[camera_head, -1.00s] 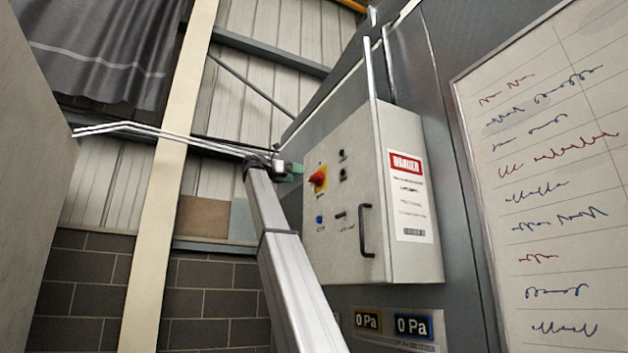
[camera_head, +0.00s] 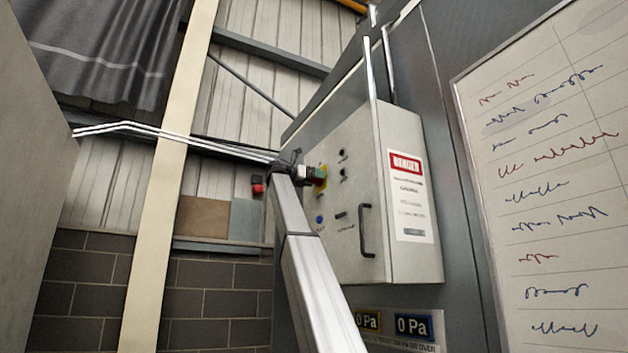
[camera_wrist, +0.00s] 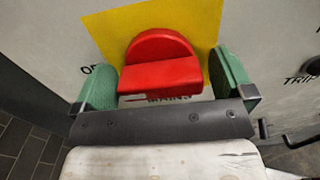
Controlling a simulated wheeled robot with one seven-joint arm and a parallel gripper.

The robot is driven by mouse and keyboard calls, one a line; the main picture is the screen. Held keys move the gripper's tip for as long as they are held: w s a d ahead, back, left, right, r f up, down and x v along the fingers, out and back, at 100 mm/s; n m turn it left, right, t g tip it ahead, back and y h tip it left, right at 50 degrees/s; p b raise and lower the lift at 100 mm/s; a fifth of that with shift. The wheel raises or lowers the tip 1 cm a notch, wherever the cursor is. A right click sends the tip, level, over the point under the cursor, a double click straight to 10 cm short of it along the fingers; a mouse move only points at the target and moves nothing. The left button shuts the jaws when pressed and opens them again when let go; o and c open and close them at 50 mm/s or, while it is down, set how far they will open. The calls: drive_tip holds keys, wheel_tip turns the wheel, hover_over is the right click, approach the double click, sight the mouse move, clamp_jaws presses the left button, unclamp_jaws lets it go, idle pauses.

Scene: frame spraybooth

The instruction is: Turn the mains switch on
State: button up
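The mains switch is a red rotary knob (camera_wrist: 160,65) on a yellow plate (camera_wrist: 105,30), with "MAINS" lettered below it and part of a word at its left. Its grip bar lies roughly level in the wrist view. My gripper (camera_wrist: 163,88) is open, its two green fingertip pads one on each side of the knob. Narrow gaps seem to show beside the knob; I cannot tell whether either pad touches it. In the head view my gripper (camera_head: 313,174) is at the grey control box (camera_head: 355,265) and hides the knob; some yellow plate (camera_head: 323,186) shows.
The box has a blue button (camera_head: 320,219), dark switches, a black handle (camera_head: 366,230) and a danger notice (camera_head: 408,195). Pressure displays (camera_head: 412,325) sit below. A whiteboard (camera_head: 545,180) is at the right. A small red device (camera_head: 257,188) is on the far wall.

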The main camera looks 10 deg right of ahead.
drive_tip(key=c, duration=0.7)
drive_tip(key=shift+c, duration=0.2)
drive_tip(key=shift+m, duration=0.4)
drive_tip(key=m, duration=1.3)
drive_tip(key=shift+m, duration=2)
